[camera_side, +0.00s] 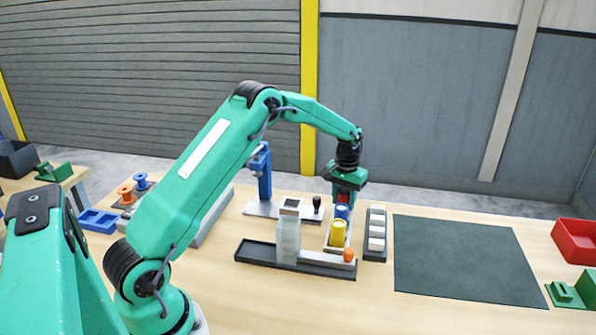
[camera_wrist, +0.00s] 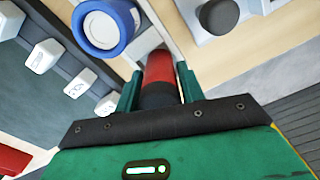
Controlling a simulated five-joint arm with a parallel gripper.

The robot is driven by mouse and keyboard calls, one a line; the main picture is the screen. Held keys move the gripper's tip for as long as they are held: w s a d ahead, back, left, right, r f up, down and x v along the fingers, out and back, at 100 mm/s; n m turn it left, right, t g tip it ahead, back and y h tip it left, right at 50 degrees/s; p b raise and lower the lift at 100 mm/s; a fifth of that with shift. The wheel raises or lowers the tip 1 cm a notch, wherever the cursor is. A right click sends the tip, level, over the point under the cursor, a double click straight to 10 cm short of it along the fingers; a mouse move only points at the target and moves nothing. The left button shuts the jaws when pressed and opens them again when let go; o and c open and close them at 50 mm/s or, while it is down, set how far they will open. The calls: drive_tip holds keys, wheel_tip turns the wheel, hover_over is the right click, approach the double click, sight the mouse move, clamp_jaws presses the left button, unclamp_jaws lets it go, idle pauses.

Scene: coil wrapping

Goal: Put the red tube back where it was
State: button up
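The red tube (camera_wrist: 160,70) stands between the fingers of my gripper (camera_wrist: 160,88), which appear to touch it on both sides. Its near end is dark. In the side view my gripper (camera_side: 345,195) points down at the far end of the narrow light rack, with a little red showing between its fingers. The blue tube (camera_side: 342,211) stands just in front of it, and the yellow tube (camera_side: 338,233) nearer still. Whether the red tube's foot touches the rack is hidden.
A dark tray with white blocks (camera_side: 376,230) stands right of the rack. A blue stand (camera_side: 262,175) and a black-knobbed stamp (camera_side: 317,205) stand left. The dark mat (camera_side: 460,258) is bare.

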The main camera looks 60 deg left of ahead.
drive_tip(key=shift+o, duration=1.3)
wheel_tip(320, 180, up, 12)
drive_tip(key=shift+f, duration=0.1)
drive_tip(key=shift+r, duration=0.3)
